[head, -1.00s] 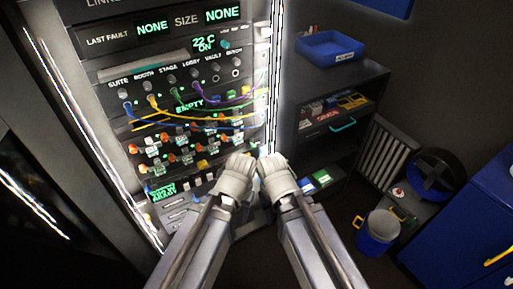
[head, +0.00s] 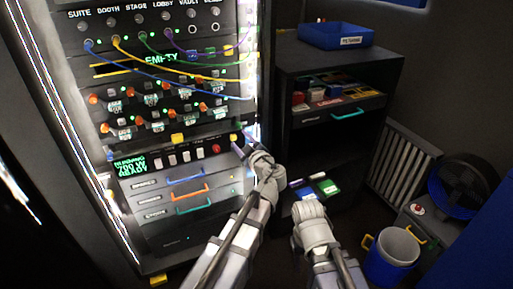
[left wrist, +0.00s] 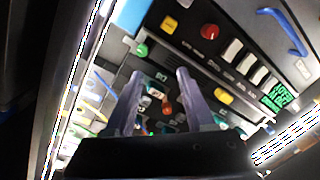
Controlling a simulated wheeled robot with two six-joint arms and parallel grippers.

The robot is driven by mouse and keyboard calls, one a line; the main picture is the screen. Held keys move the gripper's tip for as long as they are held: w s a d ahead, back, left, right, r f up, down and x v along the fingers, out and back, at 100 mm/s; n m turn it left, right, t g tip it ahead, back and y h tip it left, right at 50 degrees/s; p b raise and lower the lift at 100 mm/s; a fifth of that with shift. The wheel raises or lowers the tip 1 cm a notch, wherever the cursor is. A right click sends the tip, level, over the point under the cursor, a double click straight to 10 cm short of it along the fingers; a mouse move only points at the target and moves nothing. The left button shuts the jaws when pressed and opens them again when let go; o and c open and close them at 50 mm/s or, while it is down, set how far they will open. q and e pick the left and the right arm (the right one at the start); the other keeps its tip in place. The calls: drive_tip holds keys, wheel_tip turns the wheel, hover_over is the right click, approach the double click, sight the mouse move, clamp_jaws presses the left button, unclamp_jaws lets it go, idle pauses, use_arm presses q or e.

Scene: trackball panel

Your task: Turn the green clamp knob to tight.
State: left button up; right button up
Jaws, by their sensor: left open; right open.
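A small round green knob (left wrist: 141,50) shows in the left wrist view on the dark rack panel, just above the left fingertip. I cannot read its marking or setting. My left gripper (head: 240,143) is at the right edge of the rack in the head view, near the panel with the red button. Its two fingers also show in the left wrist view (left wrist: 160,76), spread apart with nothing held between them. In the head view the left gripper appears to hide the green knob. My right gripper (head: 308,208) is open, lower and to the right, in front of the dark shelf.
The red button (head: 216,148) and white switches sit left of my left gripper. Drawers with blue, orange and teal handles (head: 193,203) are below. Colored cables hang across the rack. A dark shelf with a blue tray (head: 335,36) stands right; a blue bucket (head: 391,255) is on the floor.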

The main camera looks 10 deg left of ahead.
sight(240, 127)
use_arm(q)
drive_tip(key=shift+n+t, duration=0.4)
drive_tip(key=shift+t, duration=0.3)
drive_tip(key=shift+w+a+f+b, duration=0.15)
drive_tip(key=shift+w+a, duration=0.2)
drive_tip(key=shift+w, duration=1)
drive_tip(key=shift+w+a+r+b, duration=0.15)
drive_tip(key=shift+w+a, duration=0.25)
drive_tip(key=shift+w, duration=0.9)
drive_tip(key=shift+w+a+f+b, duration=0.1)
drive_tip(key=shift+w+a+b, duration=0.2)
drive_tip(key=shift+w, duration=1.05)
clamp_jaws()
